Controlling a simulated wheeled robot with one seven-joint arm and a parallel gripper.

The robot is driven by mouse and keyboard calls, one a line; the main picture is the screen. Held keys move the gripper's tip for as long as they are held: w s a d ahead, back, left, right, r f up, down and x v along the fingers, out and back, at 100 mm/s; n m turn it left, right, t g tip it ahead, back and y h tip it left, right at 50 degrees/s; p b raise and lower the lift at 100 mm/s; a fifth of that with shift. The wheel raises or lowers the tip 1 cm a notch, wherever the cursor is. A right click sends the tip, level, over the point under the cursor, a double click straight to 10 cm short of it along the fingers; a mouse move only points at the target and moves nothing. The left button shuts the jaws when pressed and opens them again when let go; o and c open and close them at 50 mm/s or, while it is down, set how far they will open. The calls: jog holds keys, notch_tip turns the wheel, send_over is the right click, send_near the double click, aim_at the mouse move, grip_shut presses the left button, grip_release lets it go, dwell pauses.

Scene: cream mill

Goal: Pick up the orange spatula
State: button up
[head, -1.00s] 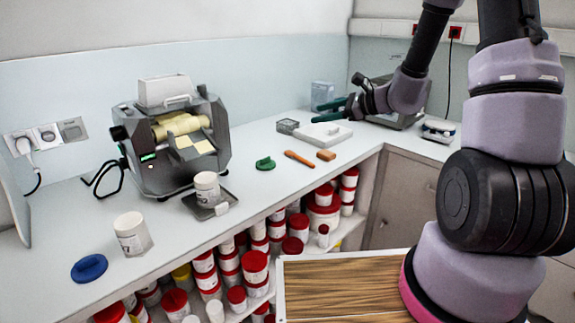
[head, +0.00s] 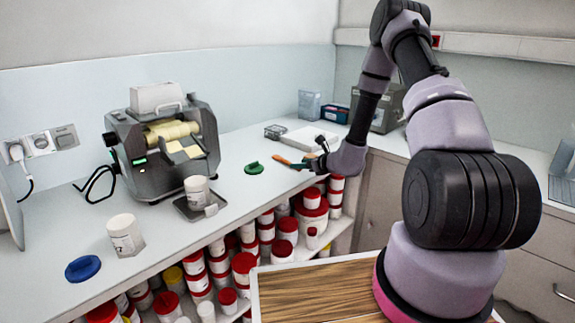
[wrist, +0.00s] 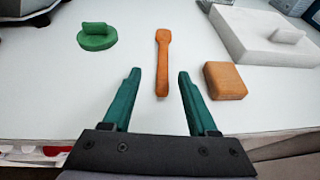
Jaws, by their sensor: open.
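The orange spatula (wrist: 162,62) lies flat on the white counter in the wrist view, its handle pointing toward my gripper. It also shows in the head view (head: 284,160), partly hidden by my gripper. My gripper (wrist: 156,72) is open, with its two green fingers on either side of the spatula's handle end. Nothing is held. In the head view my gripper (head: 307,161) is low over the counter at the spatula. I cannot tell the exact height of the fingertips above the counter.
A green lidded item (wrist: 97,37) lies left of the spatula and a brown block (wrist: 224,81) close on its right. A white slab (wrist: 262,36) is behind the block. A mill (head: 163,146) stands further left. Red-lidded jars (head: 243,266) fill the shelf below.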

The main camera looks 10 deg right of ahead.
aim_at(290, 163)
jog(key=x, duration=0.5)
jog(key=shift+w+d, duration=0.2)
jog(key=shift+w, duration=0.05)
grip_shut()
jog(key=shift+r, duration=0.15)
